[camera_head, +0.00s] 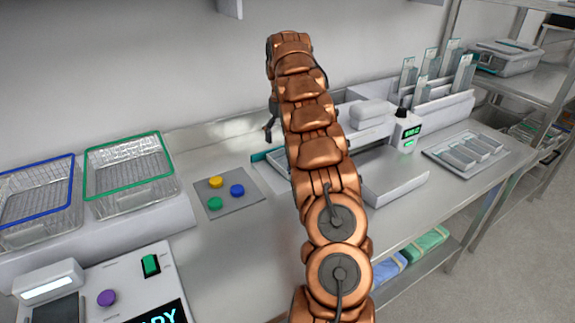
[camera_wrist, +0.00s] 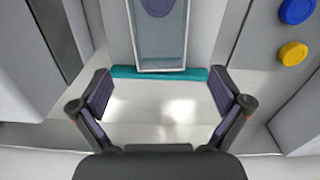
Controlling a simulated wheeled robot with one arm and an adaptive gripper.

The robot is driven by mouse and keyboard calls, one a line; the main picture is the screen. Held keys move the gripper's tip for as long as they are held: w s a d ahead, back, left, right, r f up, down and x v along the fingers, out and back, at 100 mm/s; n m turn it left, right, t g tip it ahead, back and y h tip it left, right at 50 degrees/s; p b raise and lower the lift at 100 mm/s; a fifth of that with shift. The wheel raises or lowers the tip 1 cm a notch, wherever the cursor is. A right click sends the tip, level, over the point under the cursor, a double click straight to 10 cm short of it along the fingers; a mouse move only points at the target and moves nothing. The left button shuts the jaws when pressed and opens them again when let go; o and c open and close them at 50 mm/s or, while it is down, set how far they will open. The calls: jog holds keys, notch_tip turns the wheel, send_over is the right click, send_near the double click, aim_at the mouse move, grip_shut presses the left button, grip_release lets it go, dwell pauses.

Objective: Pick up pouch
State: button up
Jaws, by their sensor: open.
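In the wrist view, a flat, clear grey pouch-like piece (camera_wrist: 160,45) with a purple oval at its top lies ahead of my gripper (camera_wrist: 162,97). A teal strip (camera_wrist: 160,73) runs along its near end; I cannot tell whether the strip belongs to it. My gripper is open, its two fingers apart, with nothing between them but bare bright surface. The piece lies just beyond the fingertips. In the head view my arm hides most of this spot; a bit of teal edge (camera_head: 262,155) shows left of it.
Wire baskets with blue (camera_head: 38,200) and green (camera_head: 128,172) rims stand at the left. A pad (camera_head: 228,207) with coloured buttons lies on the counter. Upright slim pieces (camera_head: 430,64) stand in a rack at the back right, near a tray (camera_head: 440,160) of flat pieces.

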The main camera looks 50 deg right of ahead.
aim_at(283, 157)
jog(key=shift+s+d+f, duration=0.1)
jog(key=shift+d+f, duration=0.2)
jog(key=shift+w+a+f+p, duration=0.15)
jog(key=shift+f+p, duration=0.45)
jog(key=shift+f, duration=1.3)
jog(key=shift+w+a+f+p, duration=0.15)
jog(key=shift+f+p, duration=0.4)
jog(key=shift+f, duration=1.35)
jog(key=shift+s, duration=0.1)
jog(key=c, duration=1)
